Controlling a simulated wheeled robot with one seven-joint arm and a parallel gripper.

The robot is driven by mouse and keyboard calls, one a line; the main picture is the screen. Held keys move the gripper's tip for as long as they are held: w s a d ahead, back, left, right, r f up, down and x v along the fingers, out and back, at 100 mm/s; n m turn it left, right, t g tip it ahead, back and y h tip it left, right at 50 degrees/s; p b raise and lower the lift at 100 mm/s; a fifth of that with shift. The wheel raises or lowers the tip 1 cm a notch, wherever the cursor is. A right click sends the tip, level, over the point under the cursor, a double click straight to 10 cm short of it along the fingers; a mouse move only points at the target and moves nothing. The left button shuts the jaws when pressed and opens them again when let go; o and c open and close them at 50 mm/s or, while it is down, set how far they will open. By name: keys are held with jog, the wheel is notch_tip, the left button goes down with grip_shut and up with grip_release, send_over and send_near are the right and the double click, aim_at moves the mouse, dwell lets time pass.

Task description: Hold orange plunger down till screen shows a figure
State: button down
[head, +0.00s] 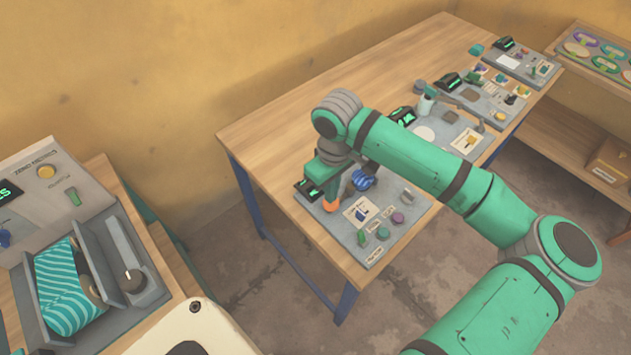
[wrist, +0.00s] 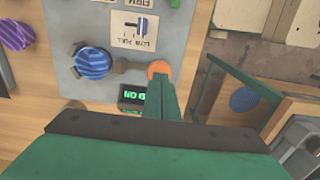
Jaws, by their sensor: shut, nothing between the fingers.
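The orange plunger (wrist: 158,68) is a round cap on the grey panel in the wrist view, with its near edge covered by my fingers. It also shows as a small orange spot in the head view (head: 330,206). My gripper (wrist: 161,80) is shut and empty, and its fingertips overlap the plunger; I cannot tell whether they press it down. The small dark screen (wrist: 131,97) beside my fingers shows green characters, upside down in the wrist view and partly covered. In the head view the screen (head: 308,191) is lit green but too small to read.
A blue striped knob (wrist: 94,63) and a label card (wrist: 134,26) are on the same panel (head: 384,222). Several other device panels stand farther along the wooden table (head: 290,115). A separate bench with a teal striped roll (head: 68,290) is at left.

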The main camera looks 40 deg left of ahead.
jog(key=shift+w+d, duration=0.1)
jog(key=shift+w, duration=0.05)
dwell(0.3)
jog(key=shift+f, duration=0.6)
